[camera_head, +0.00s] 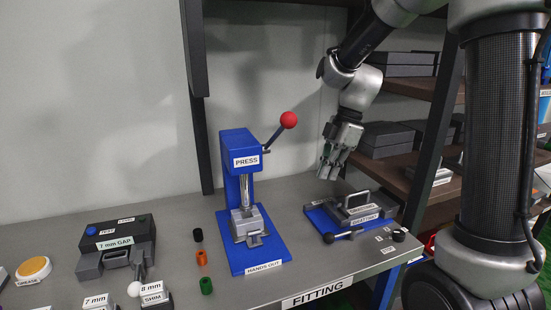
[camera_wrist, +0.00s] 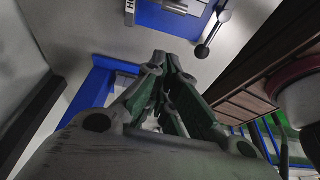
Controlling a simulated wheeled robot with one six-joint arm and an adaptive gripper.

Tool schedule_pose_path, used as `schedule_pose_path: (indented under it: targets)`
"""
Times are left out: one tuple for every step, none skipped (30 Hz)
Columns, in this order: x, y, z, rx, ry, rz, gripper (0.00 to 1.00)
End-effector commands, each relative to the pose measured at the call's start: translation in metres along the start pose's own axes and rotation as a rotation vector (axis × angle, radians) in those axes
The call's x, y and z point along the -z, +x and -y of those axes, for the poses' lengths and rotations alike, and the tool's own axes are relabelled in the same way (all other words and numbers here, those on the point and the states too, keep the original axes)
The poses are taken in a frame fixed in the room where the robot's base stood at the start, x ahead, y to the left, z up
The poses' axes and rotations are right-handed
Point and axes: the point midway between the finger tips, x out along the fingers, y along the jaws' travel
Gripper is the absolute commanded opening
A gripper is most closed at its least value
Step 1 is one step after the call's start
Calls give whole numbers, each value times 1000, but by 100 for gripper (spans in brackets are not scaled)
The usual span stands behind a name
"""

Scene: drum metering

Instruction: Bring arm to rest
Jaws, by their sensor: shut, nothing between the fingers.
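My gripper (camera_head: 329,170) hangs above the right part of the grey bench, fingers pointing down. It is above and just behind the blue-based fixture with a grey handle (camera_head: 354,209), and apart from it. In the wrist view my gripper (camera_wrist: 168,62) shows its fingertips close together with nothing between them. My arm comes down from the upper right in the head view.
A blue press (camera_head: 238,160) with a red-knobbed lever (camera_head: 289,120) stands left of my gripper. A dark post (camera_head: 195,90) rises behind the bench. Shelves with grey boxes (camera_head: 385,136) stand at right. A gauge block (camera_head: 115,243) and small cylinders (camera_head: 206,285) sit further left.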

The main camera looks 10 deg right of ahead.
Motion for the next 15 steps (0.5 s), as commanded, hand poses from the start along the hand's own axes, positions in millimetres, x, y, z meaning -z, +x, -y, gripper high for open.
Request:
schedule_pose_path:
  targets:
    - [0,0,0,0,32,0,0]
    - [0,0,0,-1,67,0,0]
    - [0,0,0,-1,132,2,0]
    - [-2,0,0,-2,193,6,0]
    - [-3,0,1,0,265,12,0]
    - [-7,4,5,10,375,25,0]
    - [-10,7,11,20,468,38,0]
    - [-14,9,18,28,564,55,0]
    - [-18,8,29,24,694,77,0]
    - [-20,4,38,13,789,94,0]
    - [-23,0,48,-3,885,108,0]
    - [-26,-8,62,-32,1011,125,0]
    - [-29,-14,73,-58,1104,135,0]
    - [-31,-21,86,-90,1197,143,0]
    - [-35,-31,103,-138,1316,146,0]
